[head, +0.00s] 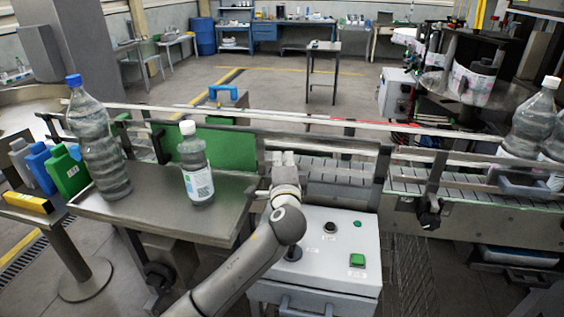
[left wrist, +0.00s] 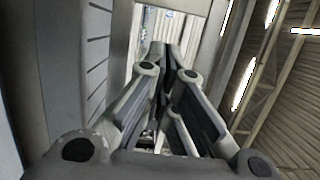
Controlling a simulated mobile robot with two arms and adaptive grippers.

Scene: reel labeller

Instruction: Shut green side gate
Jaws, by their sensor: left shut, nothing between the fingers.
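The green side gate (head: 228,140) is an upright green panel in the head view, left of centre. It stands at the back edge of the steel side table, along the near side of the conveyor. A small bottle in front hides part of it. My left gripper (head: 285,160) is to the right of the panel, in front of the conveyor rail, pointing up and away. I cannot tell whether it touches the gate frame. In the left wrist view its fingers (left wrist: 165,55) come together with nothing between them. My right gripper is not in view.
A tall blue-capped bottle (head: 98,140) and a small white-capped bottle (head: 196,170) stand on the steel table (head: 150,215). A control box (head: 330,245) with a green button is below my gripper. The conveyor (head: 340,170) runs right, towards more bottles (head: 530,120).

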